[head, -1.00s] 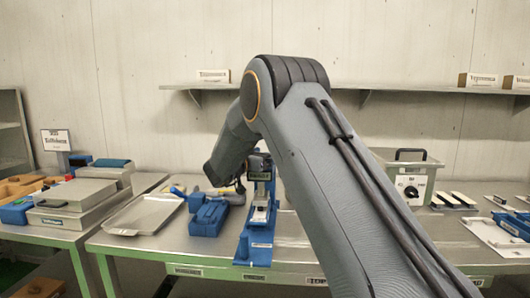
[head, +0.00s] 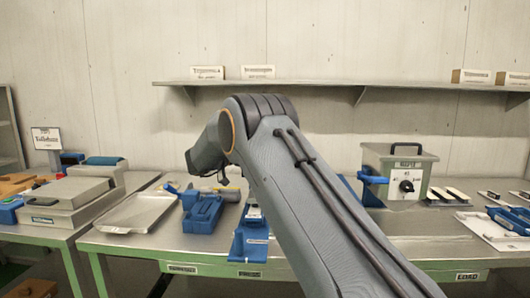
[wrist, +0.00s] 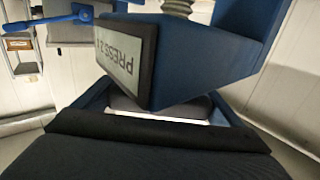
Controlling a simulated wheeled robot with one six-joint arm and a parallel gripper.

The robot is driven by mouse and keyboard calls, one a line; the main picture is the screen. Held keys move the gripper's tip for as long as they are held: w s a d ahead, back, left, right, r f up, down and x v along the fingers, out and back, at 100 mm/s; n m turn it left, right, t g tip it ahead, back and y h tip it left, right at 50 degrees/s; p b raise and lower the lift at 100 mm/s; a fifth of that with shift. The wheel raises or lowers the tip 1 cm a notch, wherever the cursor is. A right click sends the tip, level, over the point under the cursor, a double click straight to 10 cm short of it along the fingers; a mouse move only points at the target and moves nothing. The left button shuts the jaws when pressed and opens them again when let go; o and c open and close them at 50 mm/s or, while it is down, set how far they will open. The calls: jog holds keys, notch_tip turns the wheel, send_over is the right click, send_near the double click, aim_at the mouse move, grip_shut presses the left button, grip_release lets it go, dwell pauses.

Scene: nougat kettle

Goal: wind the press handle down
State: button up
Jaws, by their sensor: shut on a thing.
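The press is blue. In the head view its base (head: 250,238) shows on the table's front part, with the upper part hidden behind my arm. In the wrist view its blue body (wrist: 215,50) is close up and tilted, with a label reading PRESS 2 (wrist: 125,55) and a grey screw (wrist: 178,6) at the top. My gripper (head: 222,176) is small and dark in the head view, above the table beside the press. It is shut on the press handle, though the handle itself is hard to make out.
A grey kettle box (head: 400,172) with a dial and a blue lever (head: 373,179) stands to the right. A blue fixture (head: 203,214) and a metal tray (head: 145,212) lie to the left. A wall shelf (head: 330,84) runs behind.

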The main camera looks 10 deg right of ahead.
jog(key=shift+r, duration=0.2)
jog(key=o, duration=0.8)
jog(key=shift+a+f, duration=0.1)
jog(key=b+v, duration=0.2)
jog(key=v, duration=0.5)
jog(key=shift+s+a, duration=0.15)
jog(key=shift+a, duration=0.2)
